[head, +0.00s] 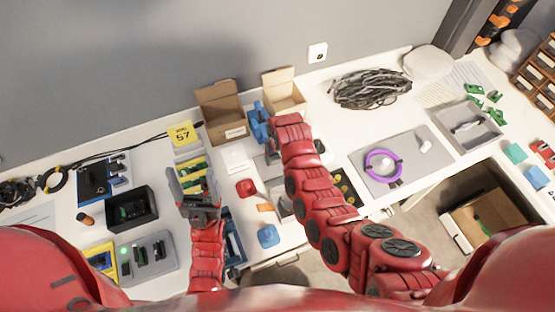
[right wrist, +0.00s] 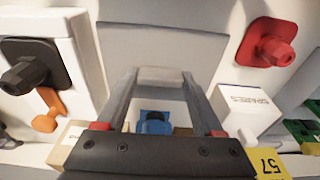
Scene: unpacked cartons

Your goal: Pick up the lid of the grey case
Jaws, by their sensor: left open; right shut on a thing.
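The grey lid (right wrist: 160,45) is a flat panel across the upper middle of the right wrist view. My right gripper (right wrist: 161,77) is shut on a pale grip part at the lid's near edge. In the head view a grey surface (head: 268,166), which looks like part of the case or lid, shows left of my right arm. That arm hides the right gripper and most of the case there, so I cannot tell whether the lid is raised. My left gripper (head: 194,188) is open and empty over the left part of the table.
A red knob-like part (head: 246,188) and a white box (head: 235,158) lie left of the grey surface. Open cartons (head: 222,112) stand behind, with a blue object (head: 258,122) between them. A purple ring (head: 383,166) lies on a grey mat to the right.

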